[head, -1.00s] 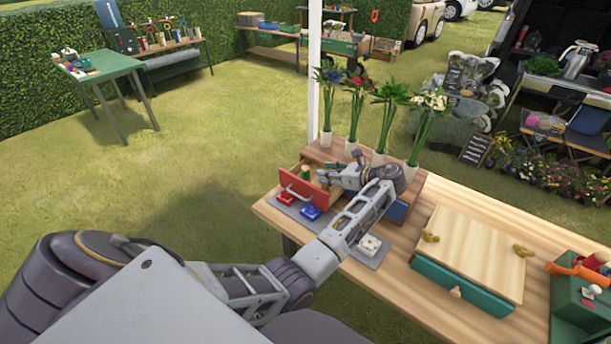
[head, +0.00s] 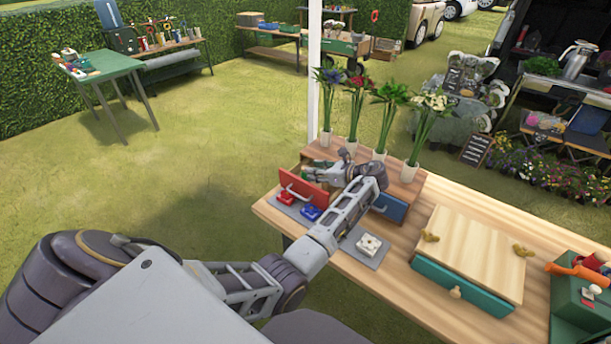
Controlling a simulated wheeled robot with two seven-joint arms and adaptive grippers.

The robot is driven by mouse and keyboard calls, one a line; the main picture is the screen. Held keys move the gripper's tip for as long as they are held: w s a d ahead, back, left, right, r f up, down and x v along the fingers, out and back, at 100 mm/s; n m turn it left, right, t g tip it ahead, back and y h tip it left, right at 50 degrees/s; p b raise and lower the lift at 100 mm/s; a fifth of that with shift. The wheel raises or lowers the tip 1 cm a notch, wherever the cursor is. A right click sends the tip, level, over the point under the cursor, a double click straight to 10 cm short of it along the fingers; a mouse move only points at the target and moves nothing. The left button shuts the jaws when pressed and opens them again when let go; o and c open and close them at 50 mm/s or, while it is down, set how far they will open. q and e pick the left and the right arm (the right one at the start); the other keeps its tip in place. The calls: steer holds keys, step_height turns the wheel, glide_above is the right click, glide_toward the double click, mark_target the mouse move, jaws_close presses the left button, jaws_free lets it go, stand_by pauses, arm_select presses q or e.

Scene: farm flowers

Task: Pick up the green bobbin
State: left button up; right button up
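The green bobbin (head: 307,176) is in the open red drawer (head: 303,192) of the small wooden cabinet (head: 408,190); only a little green shows. My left gripper (head: 328,167) reaches over the cabinet's front into the drawer area, with its fingers right at the bobbin. The fingers are small and partly overlap the bobbin, so I cannot tell whether they are open or closed around it. My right gripper is not in view.
A grey mat (head: 372,258) holds a red block (head: 286,198), a blue block (head: 311,212) and a white block (head: 368,244). A blue drawer (head: 391,208) is beside my wrist. A wooden box (head: 470,250) with a teal drawer stands to the right.

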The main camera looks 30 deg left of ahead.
mark_target(305, 174)
arm_select(q)
steer(key=x, duration=0.3)
steer(key=shift+a, duration=0.25)
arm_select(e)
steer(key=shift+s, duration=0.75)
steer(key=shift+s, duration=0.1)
arm_select(q)
steer(key=c, duration=0.5)
steer(key=shift+c, duration=0.5)
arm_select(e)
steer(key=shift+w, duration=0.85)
